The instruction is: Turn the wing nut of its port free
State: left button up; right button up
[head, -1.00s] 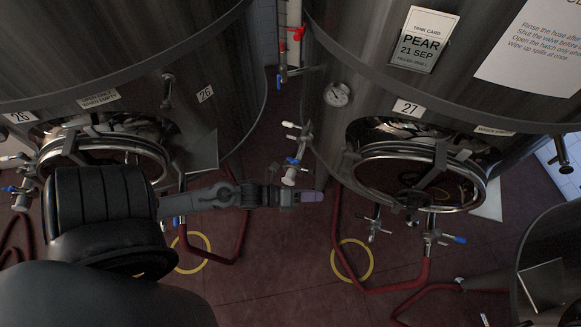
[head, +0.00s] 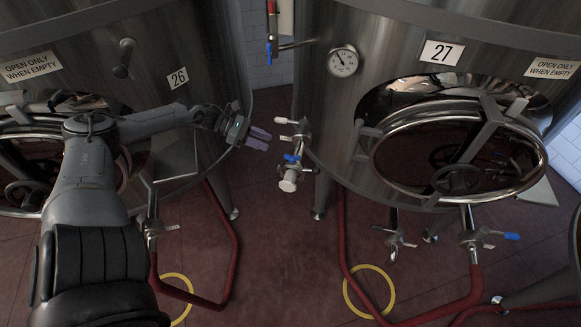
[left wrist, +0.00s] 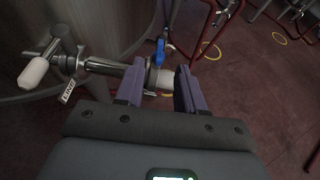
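A small port assembly (head: 290,158) sticks out from the left side of tank 27. It has white-tipped handles at the top, a blue lever and a pale cap at its lower end. In the left wrist view the port's pipe (left wrist: 103,67) runs to a blue lever (left wrist: 159,52) and a whitish end (left wrist: 165,78) seen between the fingers. I cannot clearly make out the wing nut. My left gripper (head: 259,139) is open and empty, left of the port and apart from it; its purple fingers also show in the left wrist view (left wrist: 158,90). My right gripper is out of view.
Tank 26 (head: 215,50) stands left and tank 27 (head: 330,110) right, each with a round hatch. A gauge (head: 343,61) sits above the port. Red hoses (head: 235,240) and yellow rings (head: 369,291) lie on the floor. The floor between the tanks is otherwise clear.

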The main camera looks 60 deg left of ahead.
aim_at(290, 155)
pick_arm(q)
jog(key=b+x, duration=0.2)
jog(key=x, duration=0.1)
jog(key=f+b+x, duration=0.1)
jog(key=b+x, duration=0.1)
jog(key=x, duration=0.1)
jog(key=b+x, duration=0.2)
jog(key=x, duration=0.1)
jog(key=shift+s+f+b, duration=0.25)
jog(key=shift+f+b, duration=0.05)
jog(key=shift+b, duration=0.1)
jog(key=shift+b+x, duration=0.65)
jog(key=shift+x, duration=0.3)
jog(key=shift+r, duration=0.1)
jog(key=shift+c, duration=0.3)
grip_shut()
